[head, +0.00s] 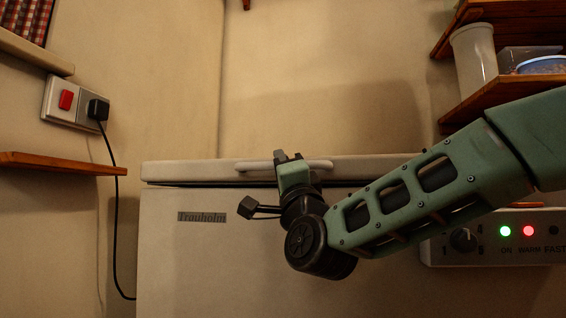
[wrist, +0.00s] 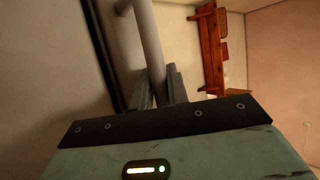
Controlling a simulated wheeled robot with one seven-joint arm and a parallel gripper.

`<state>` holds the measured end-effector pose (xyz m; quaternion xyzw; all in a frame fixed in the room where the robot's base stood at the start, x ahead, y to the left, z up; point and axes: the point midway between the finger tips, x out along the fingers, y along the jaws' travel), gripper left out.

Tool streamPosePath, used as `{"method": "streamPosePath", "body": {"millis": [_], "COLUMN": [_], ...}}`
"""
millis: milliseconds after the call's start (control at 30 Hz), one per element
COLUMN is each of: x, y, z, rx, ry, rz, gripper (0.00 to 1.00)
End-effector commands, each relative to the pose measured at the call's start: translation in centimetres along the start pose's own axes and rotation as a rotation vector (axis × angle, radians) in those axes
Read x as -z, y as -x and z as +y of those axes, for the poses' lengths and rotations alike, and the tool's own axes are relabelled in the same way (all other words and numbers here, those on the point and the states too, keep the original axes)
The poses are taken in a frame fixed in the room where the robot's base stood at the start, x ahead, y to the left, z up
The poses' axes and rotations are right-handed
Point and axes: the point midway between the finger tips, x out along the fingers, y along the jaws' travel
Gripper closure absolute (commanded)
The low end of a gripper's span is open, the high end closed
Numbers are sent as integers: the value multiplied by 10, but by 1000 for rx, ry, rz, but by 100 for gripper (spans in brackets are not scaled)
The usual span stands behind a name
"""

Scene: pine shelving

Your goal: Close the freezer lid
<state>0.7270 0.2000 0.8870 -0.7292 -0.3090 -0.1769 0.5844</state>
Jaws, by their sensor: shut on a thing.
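The freezer is a cream chest (head: 185,255) with a "Trauholm" badge on its front. Its lid (head: 200,169) lies low and looks nearly level over the body, with a thin dark line under its front edge; I cannot tell whether it is fully seated. A pale bar handle (head: 318,165) runs along the lid's front and also shows in the wrist view (wrist: 147,35). My gripper (head: 285,156) is at the handle's middle. In the wrist view my gripper (wrist: 163,85) has its fingers on either side of the bar, shut on it.
A control panel (head: 495,237) with a knob and lights is at the right. Wooden shelves with a white tub (head: 474,58) stand above it. A small shelf (head: 60,163) juts out at left, near a wall socket (head: 75,102) and hanging black cable (head: 114,220).

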Motion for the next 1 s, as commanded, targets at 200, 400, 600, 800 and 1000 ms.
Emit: {"method": "streamPosePath", "body": {"millis": [200, 400, 600, 800, 1000], "x": [-4, -6, -7, -7, -6], "y": [10, 13, 14, 14, 13], "z": [10, 15, 17, 18, 17], "rx": [3, -4, -9, -10, -8], "ry": [-1, -1, -2, -2, 0], "rz": [2, -3, -5, -6, -4], "gripper": [100, 100, 100, 75, 75]}}
